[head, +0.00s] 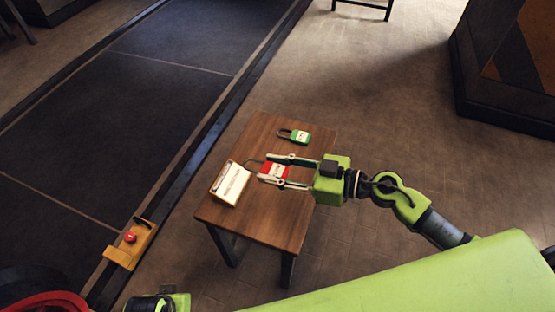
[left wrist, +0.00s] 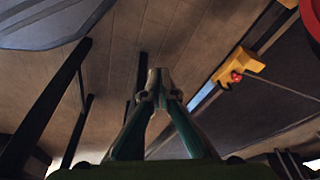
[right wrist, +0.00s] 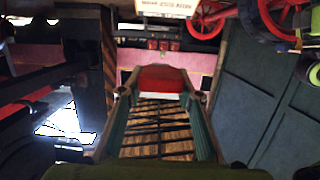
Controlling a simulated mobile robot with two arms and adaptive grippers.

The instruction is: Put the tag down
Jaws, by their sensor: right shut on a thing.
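My right gripper (head: 272,171) is over the small wooden table (head: 262,225), shut on a red piece with a white label (head: 274,170), the likely tag. A dark loop shows at the red piece's left end, so it may be a padlock. In the right wrist view the red piece (right wrist: 162,78) sits between the fingertips. I cannot tell whether it touches the tabletop. My left gripper (left wrist: 157,80) has its fingertips together with nothing visible between them, away from the table.
A white printed card (head: 230,183) stands at the table's left edge, close to the right fingertips. A green padlock (head: 300,136) lies at the table's far side. A yellow box with a red button (head: 130,237) is on the rail at left. The table's near part is bare.

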